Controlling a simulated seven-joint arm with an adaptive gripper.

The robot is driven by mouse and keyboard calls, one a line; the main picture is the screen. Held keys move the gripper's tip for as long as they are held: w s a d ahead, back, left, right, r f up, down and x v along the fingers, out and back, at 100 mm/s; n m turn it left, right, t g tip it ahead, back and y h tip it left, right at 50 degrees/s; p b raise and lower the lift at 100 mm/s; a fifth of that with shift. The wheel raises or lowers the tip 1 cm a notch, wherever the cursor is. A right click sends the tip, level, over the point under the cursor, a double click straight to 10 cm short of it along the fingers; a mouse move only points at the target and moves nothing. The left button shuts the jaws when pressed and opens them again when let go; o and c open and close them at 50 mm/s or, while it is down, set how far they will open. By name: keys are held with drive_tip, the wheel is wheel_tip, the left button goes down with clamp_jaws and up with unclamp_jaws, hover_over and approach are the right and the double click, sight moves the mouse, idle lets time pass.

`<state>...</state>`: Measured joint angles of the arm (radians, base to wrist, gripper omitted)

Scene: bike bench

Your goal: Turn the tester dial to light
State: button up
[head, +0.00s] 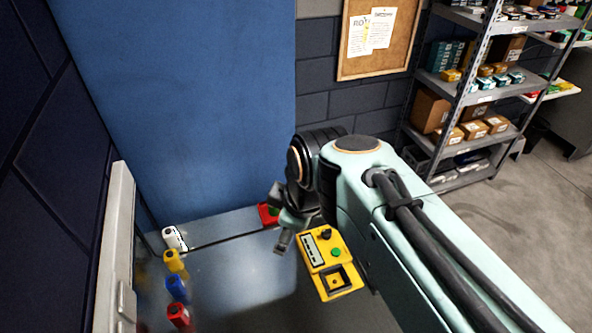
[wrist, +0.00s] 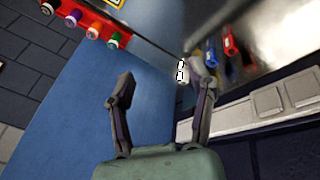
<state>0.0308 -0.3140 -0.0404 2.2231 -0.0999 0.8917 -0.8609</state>
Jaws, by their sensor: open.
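The yellow tester (head: 345,281) lies on the bench in the head view, just right of my gripper. It has a black dial (head: 325,234) at its upper end, a green button (head: 336,251), a pale strip with marks and a dark square recess. The dial's setting is too small to read. My gripper (head: 280,219) is open and empty, left of the tester and apart from the dial. In the wrist view my gripper (wrist: 163,86) has its two fingers spread with nothing between them. The dial cannot be made out there.
White (head: 174,238), yellow (head: 174,261), blue (head: 177,288) and red (head: 179,315) items line the bench's left side. A blue panel (head: 180,100) stands behind. Shelves (head: 470,90) stand at right.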

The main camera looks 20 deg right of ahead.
drive_tip(key=w+d+f+n, duration=0.15)
drive_tip(key=w+d, duration=0.25)
drive_tip(key=w, duration=0.4)
drive_tip(key=g+h, duration=0.1)
drive_tip(key=g, duration=0.2)
hover_over(326, 234)
wheel_tip(326, 234, down, 20)
drive_tip(key=shift+f, duration=0.1)
wheel_tip(326, 234, down, 5)
drive_tip(key=shift+w+d+r, duration=0.1)
drive_tip(key=shift+d+r, duration=0.05)
drive_tip(key=shift+w+f, duration=0.1)
drive_tip(key=shift+f, duration=0.55)
drive_tip(key=shift+c, duration=0.3)
clamp_jaws()
